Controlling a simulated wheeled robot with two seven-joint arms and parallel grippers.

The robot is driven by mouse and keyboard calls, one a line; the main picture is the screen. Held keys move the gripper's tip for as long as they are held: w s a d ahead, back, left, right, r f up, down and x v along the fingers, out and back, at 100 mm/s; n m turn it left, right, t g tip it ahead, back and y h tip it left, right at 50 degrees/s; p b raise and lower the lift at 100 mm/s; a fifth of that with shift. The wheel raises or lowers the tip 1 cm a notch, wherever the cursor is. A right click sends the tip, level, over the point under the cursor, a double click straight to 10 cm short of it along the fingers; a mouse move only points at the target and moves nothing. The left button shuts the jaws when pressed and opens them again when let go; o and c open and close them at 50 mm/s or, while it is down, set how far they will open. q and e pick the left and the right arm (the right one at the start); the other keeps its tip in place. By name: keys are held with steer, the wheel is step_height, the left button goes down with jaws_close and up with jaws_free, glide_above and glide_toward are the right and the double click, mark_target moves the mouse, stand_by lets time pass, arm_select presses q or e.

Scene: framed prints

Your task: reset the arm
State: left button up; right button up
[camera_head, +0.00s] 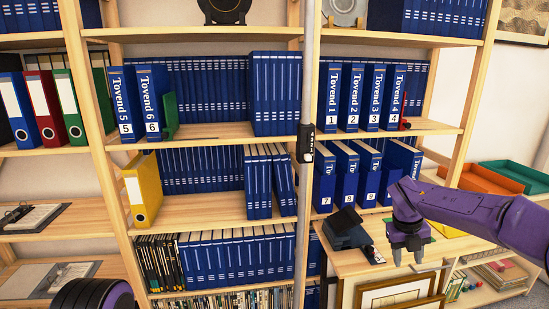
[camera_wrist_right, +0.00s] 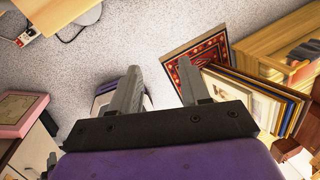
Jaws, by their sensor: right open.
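My right arm (camera_head: 470,213) is purple and reaches in from the right edge in the head view. Its gripper (camera_head: 409,256) points down in front of the shelf, beside a dark device on the wooden top. In the right wrist view the two grey fingers of this gripper (camera_wrist_right: 160,70) are spread apart with nothing between them. Floor and framed prints (camera_wrist_right: 245,85) show beyond the fingers. Part of my left arm (camera_head: 92,294), purple and black, shows at the bottom left of the head view; its gripper is out of view.
A wooden bookcase (camera_head: 205,130) with blue binders fills the back. A dark device (camera_head: 347,232) stands on the wooden top left of my right gripper. Orange and green trays (camera_head: 515,177) lie at the right. Framed prints (camera_head: 397,293) lean below the right gripper.

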steer(key=s+f+n+t+h, duration=0.3)
steer(key=s+f+n, duration=0.3)
steer(key=f+n, duration=0.35)
steer(key=s+f+n+t+h, duration=0.3)
steer(key=s+f+n, duration=0.2)
steer(key=f+n, duration=0.45)
steer(key=s+a+f+n+g+y, duration=0.1)
steer(key=s+f+n, duration=0.3)
steer(key=s, duration=0.6)
steer(key=s+a+f+n+g+y, duration=0.1)
steer(key=s+a+f+n+y, duration=0.1)
steer(key=s, duration=0.8)
steer(key=s+a+f+n+g+y, duration=0.1)
steer(key=s+f+n, duration=0.4)
steer(key=s, duration=0.5)
steer(key=shift+a+f+n+y, duration=0.3)
steer(key=shift+a+f+y, duration=0.15)
steer(key=shift+y, duration=0.25)
steer(key=shift+w, duration=0.1)
